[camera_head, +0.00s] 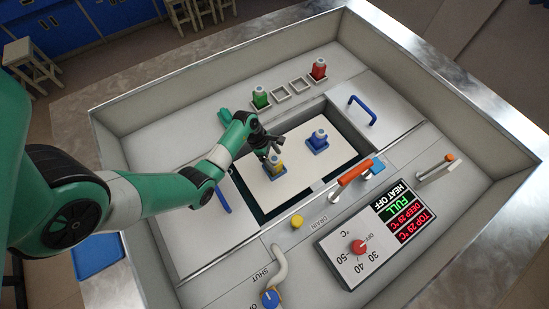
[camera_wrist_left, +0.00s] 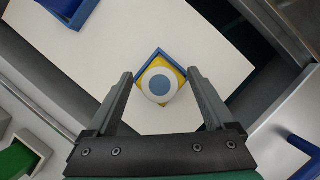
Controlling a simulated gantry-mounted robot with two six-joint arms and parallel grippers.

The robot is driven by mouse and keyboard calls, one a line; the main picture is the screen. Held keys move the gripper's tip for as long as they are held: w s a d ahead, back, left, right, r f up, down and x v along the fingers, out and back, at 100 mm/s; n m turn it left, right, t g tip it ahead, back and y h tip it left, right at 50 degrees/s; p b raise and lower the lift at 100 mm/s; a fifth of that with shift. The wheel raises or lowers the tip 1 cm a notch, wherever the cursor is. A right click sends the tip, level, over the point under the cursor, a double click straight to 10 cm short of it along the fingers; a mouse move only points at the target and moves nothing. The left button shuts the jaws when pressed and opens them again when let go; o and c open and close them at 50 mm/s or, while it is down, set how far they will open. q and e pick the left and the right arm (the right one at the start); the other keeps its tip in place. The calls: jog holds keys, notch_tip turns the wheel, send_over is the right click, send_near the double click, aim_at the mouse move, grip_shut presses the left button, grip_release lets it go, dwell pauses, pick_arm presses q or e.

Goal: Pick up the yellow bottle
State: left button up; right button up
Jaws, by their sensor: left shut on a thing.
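The yellow bottle (camera_head: 277,165) is upright over the white panel, below the end of my left arm. In the left wrist view, its pale round top with a blue-grey centre (camera_wrist_left: 159,84) lies between my fingertips, with yellow body and a blue square edge around it. My left gripper (camera_head: 268,151) is shut on the yellow bottle; its two fingers (camera_wrist_left: 160,82) stand on either side of it. I cannot tell whether the bottle is clear of the surface. My right gripper is not in view.
A blue bottle (camera_head: 318,140) stands right of the yellow one on the white panel (camera_head: 299,158). A green bottle (camera_head: 260,97) and a red bottle (camera_head: 319,69) stand behind, with empty square holders (camera_head: 281,93) between them. A blue handle (camera_head: 362,111) and a control panel (camera_head: 375,247) lie to the right.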

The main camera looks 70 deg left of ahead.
pick_arm(q)
grip_shut()
jog(key=shift+r+p, duration=0.3)
jog(key=shift+r, duration=0.2)
notch_tip(320, 180, up, 3)
jog(key=shift+f+p, duration=0.1)
jog(key=shift+p, duration=0.5)
jog(key=s+d+r+p, duration=0.5)
jog(key=s+d+r, duration=0.3)
jog(key=d, duration=0.3)
jog(key=shift+s+r, duration=0.25)
jog(key=shift+r, duration=0.35)
